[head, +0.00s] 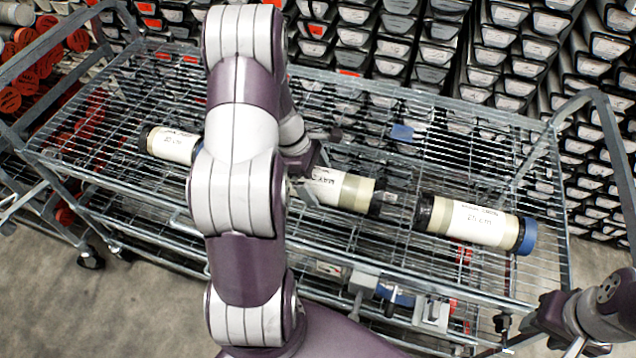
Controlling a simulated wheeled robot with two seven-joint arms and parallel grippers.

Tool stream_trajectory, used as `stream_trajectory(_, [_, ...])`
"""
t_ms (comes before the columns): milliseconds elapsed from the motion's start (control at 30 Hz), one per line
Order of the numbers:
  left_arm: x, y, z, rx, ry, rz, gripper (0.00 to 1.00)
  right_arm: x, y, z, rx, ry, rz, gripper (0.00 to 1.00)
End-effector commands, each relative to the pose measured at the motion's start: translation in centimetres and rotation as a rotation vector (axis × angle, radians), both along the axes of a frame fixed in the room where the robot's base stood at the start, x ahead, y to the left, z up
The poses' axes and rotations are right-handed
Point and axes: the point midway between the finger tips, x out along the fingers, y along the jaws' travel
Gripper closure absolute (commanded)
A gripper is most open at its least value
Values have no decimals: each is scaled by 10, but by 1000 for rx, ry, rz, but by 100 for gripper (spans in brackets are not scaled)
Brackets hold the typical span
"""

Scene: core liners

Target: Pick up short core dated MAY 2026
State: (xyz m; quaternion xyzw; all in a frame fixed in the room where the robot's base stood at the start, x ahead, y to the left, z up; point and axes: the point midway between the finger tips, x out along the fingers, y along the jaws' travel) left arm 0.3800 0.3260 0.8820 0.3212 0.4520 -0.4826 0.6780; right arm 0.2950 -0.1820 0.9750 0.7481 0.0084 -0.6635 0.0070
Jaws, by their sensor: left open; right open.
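Three short cores lie on the wire shelf of a cart. The middle core (345,190) has a white label reading "MAY 2…", with the rest hidden; its left end is behind my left arm. The left core (170,146) has a label with small, unclear writing and is partly covered by that arm. The right core (475,222) has a blue end cap, and its label's date is too small to read. My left gripper (322,166) is open over the middle core, close to its label; contact cannot be told. My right gripper (505,334) is open and empty at lower right.
The wire shelf (490,160) has free room behind the cores. Metal cart rails (600,130) rise at both ends. Racks of stacked core liners (440,50) stand close behind the cart. A small blue item (402,132) shows near the shelf's back.

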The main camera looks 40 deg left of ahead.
Motion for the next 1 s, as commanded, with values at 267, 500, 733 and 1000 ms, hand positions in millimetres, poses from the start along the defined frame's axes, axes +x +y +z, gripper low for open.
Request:
stream_trajectory(267, [2, -4, -11, 2, -1, 1, 0, 0, 0, -1, 0, 0, 0, 57])
stream_trajectory(500, [2, -4, -11, 1, -1, 0, 65, 0, 0, -1, 0, 0, 0, 57])
stream_trajectory(733, [3, -3, -9, 3, -5, 0, 90, 0, 0, -1, 0, 0, 0, 57])
stream_trajectory(1000, [3, -3, 1, 3, -6, 2, 90, 0, 0, 0, 0, 0, 0, 57])
